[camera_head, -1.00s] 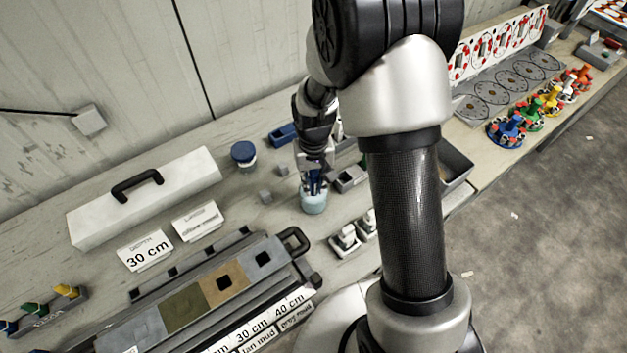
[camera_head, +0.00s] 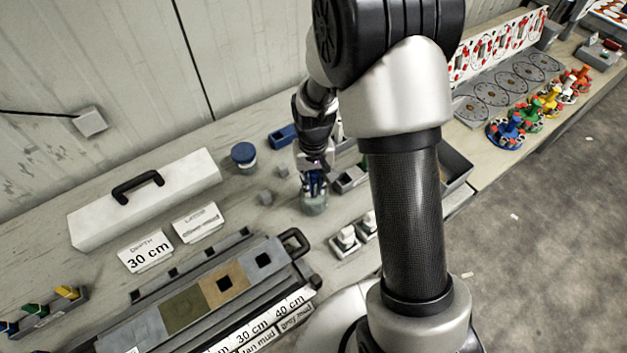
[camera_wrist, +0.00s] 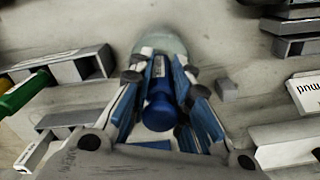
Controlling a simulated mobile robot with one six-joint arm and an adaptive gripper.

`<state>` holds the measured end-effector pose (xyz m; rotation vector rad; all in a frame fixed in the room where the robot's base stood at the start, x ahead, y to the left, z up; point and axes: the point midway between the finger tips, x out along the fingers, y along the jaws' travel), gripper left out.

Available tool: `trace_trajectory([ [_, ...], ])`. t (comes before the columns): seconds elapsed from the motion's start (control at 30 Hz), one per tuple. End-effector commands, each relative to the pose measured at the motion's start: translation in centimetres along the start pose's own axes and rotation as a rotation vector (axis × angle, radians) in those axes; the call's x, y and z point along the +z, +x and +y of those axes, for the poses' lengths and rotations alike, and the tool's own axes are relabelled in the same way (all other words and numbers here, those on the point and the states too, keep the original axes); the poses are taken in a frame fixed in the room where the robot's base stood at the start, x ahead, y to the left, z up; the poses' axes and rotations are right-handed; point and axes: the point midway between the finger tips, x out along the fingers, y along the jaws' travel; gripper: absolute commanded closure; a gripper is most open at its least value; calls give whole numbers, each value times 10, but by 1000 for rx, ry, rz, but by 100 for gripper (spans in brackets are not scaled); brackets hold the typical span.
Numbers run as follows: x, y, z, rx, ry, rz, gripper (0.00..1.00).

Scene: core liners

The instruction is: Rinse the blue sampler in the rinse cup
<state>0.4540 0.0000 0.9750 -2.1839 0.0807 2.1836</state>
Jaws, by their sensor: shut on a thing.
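My gripper (camera_head: 314,178) is shut on the blue sampler (camera_wrist: 160,104), which it holds lower end down. The sampler's lower end is at or inside the rinse cup (camera_head: 314,204), a small clear cup with greyish contents on the bench. In the wrist view the blue sampler lies between my two fingers, and the cup's pale rim (camera_wrist: 160,45) shows just beyond their tips. The sampler's tip is hidden, so how deep it reaches cannot be told.
A blue-lidded jar (camera_head: 243,153) and a blue holder (camera_head: 283,136) stand behind the cup. The core tray (camera_head: 150,328), with olive and tan sections, lies in front to the left. Small white-topped pieces (camera_head: 347,240) stand close on the right. A white case (camera_head: 190,182) stands at the left.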

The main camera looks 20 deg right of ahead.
Motion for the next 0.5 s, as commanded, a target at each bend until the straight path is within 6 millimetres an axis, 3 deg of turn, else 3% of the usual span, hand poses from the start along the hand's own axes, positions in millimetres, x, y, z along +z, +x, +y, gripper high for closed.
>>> trace_trajectory([
  [0.5,0,1,0,0,0,1,100],
])
